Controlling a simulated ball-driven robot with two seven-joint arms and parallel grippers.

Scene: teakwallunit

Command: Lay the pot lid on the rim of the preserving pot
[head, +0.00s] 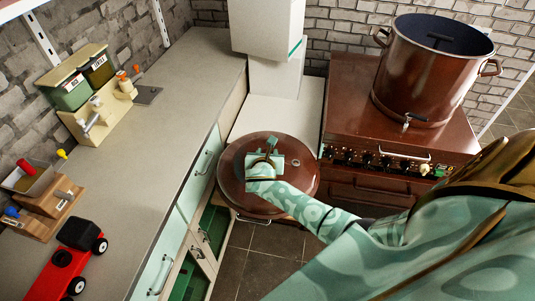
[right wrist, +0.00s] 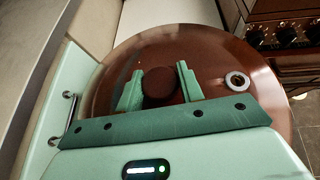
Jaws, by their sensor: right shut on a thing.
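The pot lid (head: 236,178) is a round brown-copper disc with a small metal-ringed hole near its edge. My right gripper (head: 266,160) is over its middle, shut on the dark round knob (right wrist: 158,88), with one finger on each side in the right wrist view. The lid is roughly level in front of the white surface; I cannot tell whether anything supports it from below. The preserving pot (head: 425,78) is a large copper-brown pot with two side handles and a front tap. It stands upright on the cooker (head: 350,112), its top open and dark inside. My left gripper is out of view.
The cooker's knobs and rail face the room, right of the lid. A long grey worktop (head: 180,90) with cabinets below runs along the left, holding a red toy truck (head: 78,262) and other small items. A white column (head: 275,60) stands behind the lid. Tiled floor is clear.

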